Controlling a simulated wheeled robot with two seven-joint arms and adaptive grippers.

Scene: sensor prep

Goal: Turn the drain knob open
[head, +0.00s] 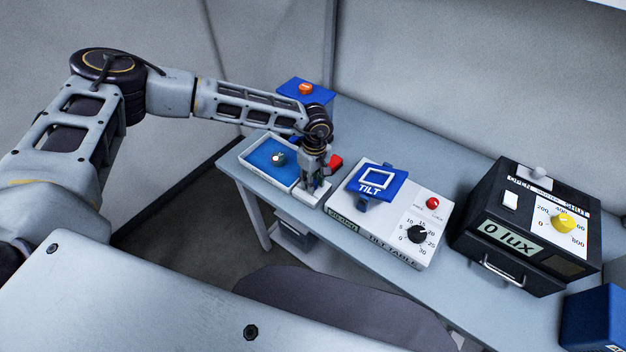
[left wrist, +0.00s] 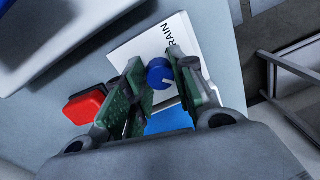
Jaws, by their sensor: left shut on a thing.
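The drain knob (left wrist: 158,73) is a round blue knob on a white panel (left wrist: 125,52) lettered "RAIN", the rest of the label being hidden. My left gripper (left wrist: 162,85) is shut on the knob, its green-padded fingers on either side of it, as the left wrist view shows. In the head view my left gripper (head: 315,188) reaches down to the white panel (head: 313,199), beside the blue tray, and hides the knob there. The knob's exact turn cannot be told. My right gripper is in neither view.
A white-rimmed blue tray (head: 250,157) holding a small round object (head: 278,158) is left of the gripper. A red block (head: 336,160) stands close behind it. Right are the tilt table (head: 345,210) with its blue plate (head: 384,196) and a black lux box (head: 475,205).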

